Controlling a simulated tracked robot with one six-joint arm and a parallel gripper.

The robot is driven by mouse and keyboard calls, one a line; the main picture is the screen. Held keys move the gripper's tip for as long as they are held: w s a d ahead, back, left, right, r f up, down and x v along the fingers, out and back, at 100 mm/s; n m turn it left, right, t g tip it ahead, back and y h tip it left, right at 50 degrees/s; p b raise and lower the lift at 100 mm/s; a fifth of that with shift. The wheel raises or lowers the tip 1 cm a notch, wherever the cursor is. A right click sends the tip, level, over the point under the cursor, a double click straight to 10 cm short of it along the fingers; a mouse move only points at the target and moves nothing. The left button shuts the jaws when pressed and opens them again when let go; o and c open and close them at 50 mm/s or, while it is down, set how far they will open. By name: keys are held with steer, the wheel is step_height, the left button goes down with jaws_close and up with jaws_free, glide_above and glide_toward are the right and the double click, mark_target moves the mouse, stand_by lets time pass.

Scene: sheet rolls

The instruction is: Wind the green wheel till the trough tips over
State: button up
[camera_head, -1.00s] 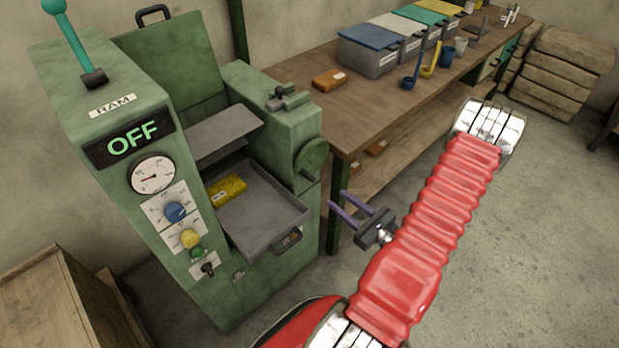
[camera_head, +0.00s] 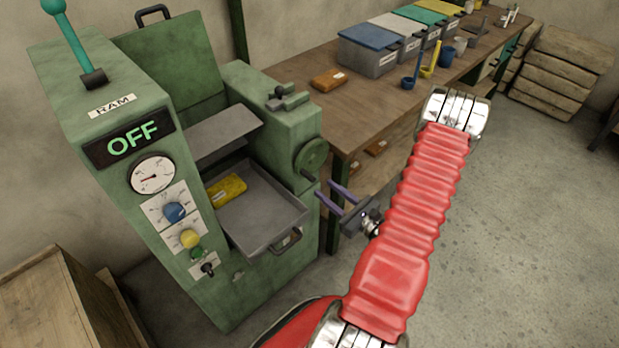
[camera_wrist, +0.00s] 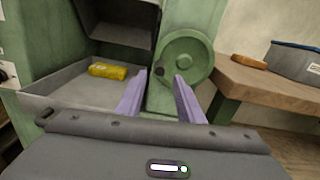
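The green wheel (camera_head: 312,156) sits on the right side of the green machine, with a dark crank knob (camera_head: 307,174) near its lower rim. In the wrist view the wheel (camera_wrist: 187,58) is ahead, with its knob (camera_wrist: 160,71) at its left edge. The grey trough (camera_head: 262,226) is level inside the machine, and a yellow block (camera_head: 227,190) lies in it. My gripper (camera_head: 325,190) is open and empty, a little below and right of the knob. Its two purple fingers (camera_wrist: 159,98) are apart and point toward the wheel; contact is not visible.
The machine's display (camera_head: 132,143) reads OFF. A wooden bench (camera_head: 380,105) stands to the right, holding an orange-brown block (camera_head: 329,79), lidded boxes (camera_head: 376,62) and cups. A wooden crate (camera_head: 50,310) is at lower left. The floor (camera_head: 510,240) at right is clear.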

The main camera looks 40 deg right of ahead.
mark_target(310, 178)
steer(key=shift+w+a, duration=0.15)
steer(key=shift+w, duration=4.05)
steer(key=shift+c, duration=0.7)
jaws_close()
